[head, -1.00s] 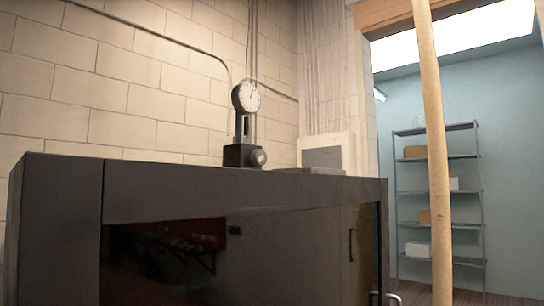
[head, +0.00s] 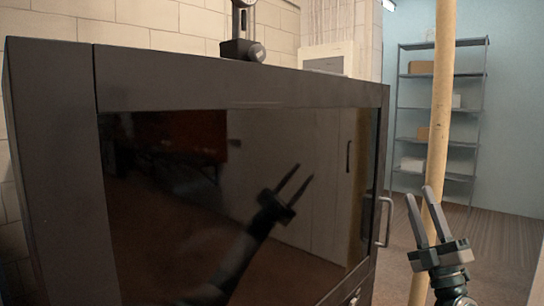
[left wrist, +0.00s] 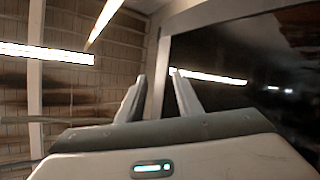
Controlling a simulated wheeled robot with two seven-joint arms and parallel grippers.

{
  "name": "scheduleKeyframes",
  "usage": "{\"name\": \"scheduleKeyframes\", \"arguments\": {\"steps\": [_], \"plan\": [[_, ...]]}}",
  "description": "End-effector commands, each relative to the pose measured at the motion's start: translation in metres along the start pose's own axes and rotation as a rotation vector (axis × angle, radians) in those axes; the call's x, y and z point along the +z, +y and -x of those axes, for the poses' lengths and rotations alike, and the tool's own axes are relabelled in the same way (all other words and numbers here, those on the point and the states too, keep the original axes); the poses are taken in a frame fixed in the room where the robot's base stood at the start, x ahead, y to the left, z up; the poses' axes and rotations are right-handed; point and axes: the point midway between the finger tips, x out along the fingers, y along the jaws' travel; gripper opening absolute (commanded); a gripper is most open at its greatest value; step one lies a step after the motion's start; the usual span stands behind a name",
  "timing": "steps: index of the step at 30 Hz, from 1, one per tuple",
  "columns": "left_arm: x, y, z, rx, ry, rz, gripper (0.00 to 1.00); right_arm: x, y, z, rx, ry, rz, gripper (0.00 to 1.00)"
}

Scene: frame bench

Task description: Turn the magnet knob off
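The magnet base (head: 238,48) is a dark block on top of the dark cabinet, near its back edge. The round magnet knob (head: 258,53) is on its right face; which way it is turned is too small to tell. A stem rises from the base and is cut off by the top of the head view. My left gripper (head: 420,194) is at the lower right, fingers up, open and empty, well apart from the knob. Its two fingers also show apart in the left wrist view (left wrist: 157,78). My right gripper is not in view.
The cabinet (head: 240,88) fills the left and middle, with a glossy front that mirrors an arm and gripper. A metal handle (head: 385,222) sticks out at its right edge. A wooden pole (head: 440,110) stands behind my gripper, and a shelf rack (head: 482,100) stands farther back.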

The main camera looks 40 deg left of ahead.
Motion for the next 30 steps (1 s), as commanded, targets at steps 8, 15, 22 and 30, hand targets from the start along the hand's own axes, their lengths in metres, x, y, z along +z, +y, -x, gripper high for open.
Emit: {"name": "scheduleKeyframes", "arguments": {"steps": [8, 15, 22, 30], "plan": [[-0.148, 0.127, -0.126, -0.146, 0.524, 0.372, 0.32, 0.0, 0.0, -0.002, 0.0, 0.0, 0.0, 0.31], [-0.254, 0.199, -0.16, -0.345, 0.824, 0.715, 0.32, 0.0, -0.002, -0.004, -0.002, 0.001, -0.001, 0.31], [-0.306, 0.238, -0.161, -0.504, 0.936, 0.944, 0.32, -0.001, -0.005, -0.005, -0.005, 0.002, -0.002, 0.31], [-0.318, 0.249, -0.159, -0.557, 0.956, 1.011, 0.32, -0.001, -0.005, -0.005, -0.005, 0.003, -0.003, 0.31]]}}
